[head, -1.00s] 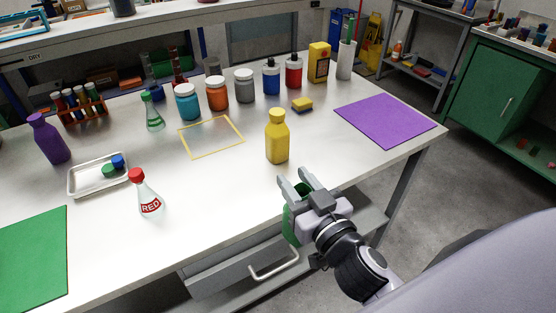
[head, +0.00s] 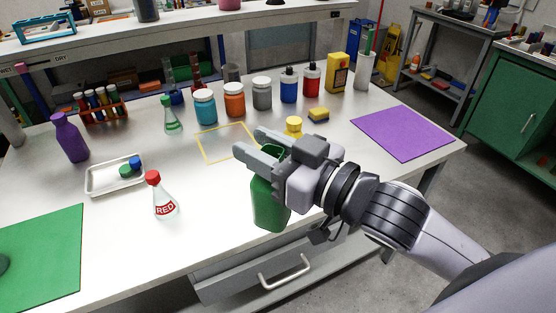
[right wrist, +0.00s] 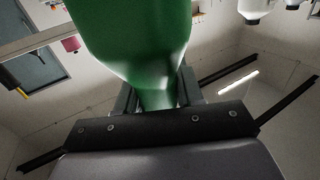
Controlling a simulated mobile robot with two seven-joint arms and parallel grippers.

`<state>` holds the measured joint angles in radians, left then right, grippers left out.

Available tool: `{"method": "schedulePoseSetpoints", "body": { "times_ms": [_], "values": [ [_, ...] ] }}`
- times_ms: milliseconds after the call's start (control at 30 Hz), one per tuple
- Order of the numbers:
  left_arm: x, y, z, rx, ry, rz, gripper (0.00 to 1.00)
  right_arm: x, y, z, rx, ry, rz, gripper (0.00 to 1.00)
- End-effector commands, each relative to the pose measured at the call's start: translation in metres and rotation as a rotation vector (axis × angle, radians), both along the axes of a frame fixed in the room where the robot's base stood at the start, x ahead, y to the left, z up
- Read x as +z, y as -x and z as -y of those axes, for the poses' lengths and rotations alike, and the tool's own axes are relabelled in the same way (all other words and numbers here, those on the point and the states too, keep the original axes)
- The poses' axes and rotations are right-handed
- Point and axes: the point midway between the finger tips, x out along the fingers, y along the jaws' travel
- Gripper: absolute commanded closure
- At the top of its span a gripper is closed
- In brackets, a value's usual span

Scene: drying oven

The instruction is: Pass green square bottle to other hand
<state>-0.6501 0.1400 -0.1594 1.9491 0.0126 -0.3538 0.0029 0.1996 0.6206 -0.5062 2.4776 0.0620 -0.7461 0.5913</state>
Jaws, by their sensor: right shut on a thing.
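The green square bottle (head: 268,206) is held upright by my right gripper (head: 252,146). My left gripper does not show clearly in any view.
Behind my right gripper a yellow bottle (head: 293,124) is mostly hidden. A red-capped flask (head: 164,200), a metal tray (head: 103,186) and a green mat (head: 40,250) lie to the left. A purple mat (head: 403,133) lies right. A drawer handle (head: 285,272) sticks out below.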

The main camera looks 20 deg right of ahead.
Motion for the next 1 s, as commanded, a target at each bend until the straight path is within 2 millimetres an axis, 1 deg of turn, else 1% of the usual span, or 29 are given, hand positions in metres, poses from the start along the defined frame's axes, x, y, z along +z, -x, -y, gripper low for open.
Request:
{"method": "schedulePoseSetpoints", "body": {
  "times_ms": [33,100,300,433,567,667,767,1000],
  "values": [
    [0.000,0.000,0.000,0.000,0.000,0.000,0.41,0.008,-0.001,-0.004,0.022,0.000,0.007,1.00],
    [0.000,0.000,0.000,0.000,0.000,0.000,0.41,0.016,-0.001,-0.009,0.052,0.001,0.005,1.00],
    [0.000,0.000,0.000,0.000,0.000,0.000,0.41,0.033,0.000,-0.022,0.123,-0.001,0.004,1.00],
    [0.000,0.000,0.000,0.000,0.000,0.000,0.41,0.039,0.000,-0.027,0.148,0.001,0.001,1.00],
    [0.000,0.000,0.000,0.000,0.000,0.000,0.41,0.041,0.000,-0.030,0.161,-0.001,-0.002,1.00],
    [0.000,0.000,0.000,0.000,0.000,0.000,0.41,0.035,0.001,-0.036,0.163,-0.003,-0.004,1.00],
    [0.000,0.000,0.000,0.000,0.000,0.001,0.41,0.025,0.003,-0.047,0.165,-0.006,-0.006,1.00],
    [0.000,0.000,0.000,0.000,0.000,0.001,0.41,-0.014,0.008,-0.089,0.164,-0.008,-0.010,1.00]
  ]
}}
